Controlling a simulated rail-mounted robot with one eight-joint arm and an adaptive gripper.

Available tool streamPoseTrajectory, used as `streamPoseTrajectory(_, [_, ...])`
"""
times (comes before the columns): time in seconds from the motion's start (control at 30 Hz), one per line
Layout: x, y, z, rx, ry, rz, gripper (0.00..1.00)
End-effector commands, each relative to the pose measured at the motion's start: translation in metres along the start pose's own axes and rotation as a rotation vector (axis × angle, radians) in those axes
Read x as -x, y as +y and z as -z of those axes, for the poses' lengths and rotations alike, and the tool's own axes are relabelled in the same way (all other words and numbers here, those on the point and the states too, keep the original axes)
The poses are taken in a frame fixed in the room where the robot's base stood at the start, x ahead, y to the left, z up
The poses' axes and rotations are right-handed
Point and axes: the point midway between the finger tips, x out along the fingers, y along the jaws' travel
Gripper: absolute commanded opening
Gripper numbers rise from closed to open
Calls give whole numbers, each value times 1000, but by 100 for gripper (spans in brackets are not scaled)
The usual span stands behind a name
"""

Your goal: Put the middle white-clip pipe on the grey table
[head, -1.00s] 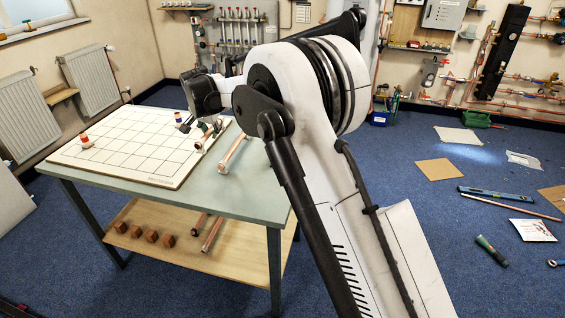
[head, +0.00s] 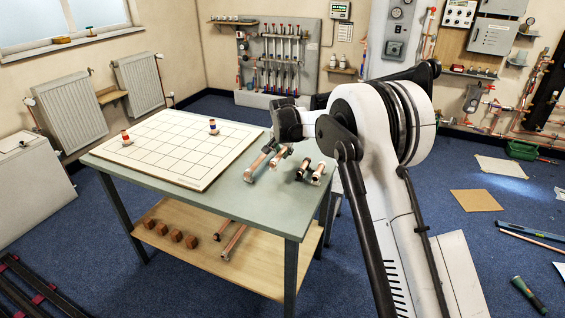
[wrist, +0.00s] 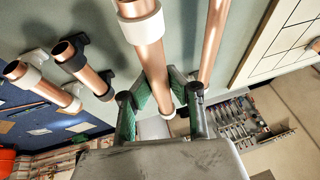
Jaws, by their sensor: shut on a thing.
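My gripper (wrist: 158,100) is shut on a copper pipe with white clips (wrist: 152,62). One white clip shows above the fingers and another end reaches between them. In the head view my gripper (head: 284,150) is over the grey table (head: 210,206), right of the grid board. I cannot tell whether the held pipe touches the tabletop. Another copper pipe (head: 258,163) lies beside it on the board side; it also shows in the wrist view (wrist: 211,45). On the other side lie a black-clip pipe (wrist: 88,68) and a white-clip pipe (wrist: 48,88).
The white grid board (head: 175,150) covers the table's left and back part and carries two small coloured pieces (head: 213,126), (head: 126,137). The front of the tabletop is clear. The lower shelf (head: 255,262) holds wooden blocks (head: 170,232) and pipes (head: 233,241).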

Motion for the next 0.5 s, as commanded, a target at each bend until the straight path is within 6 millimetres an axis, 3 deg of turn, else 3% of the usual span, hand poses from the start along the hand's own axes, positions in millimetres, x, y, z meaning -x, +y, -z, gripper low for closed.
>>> streamPoseTrajectory(0.33, [-34,7,-13,0,0,0,0])
streamPoseTrajectory(0.5, [-37,8,-15,0,0,1,0])
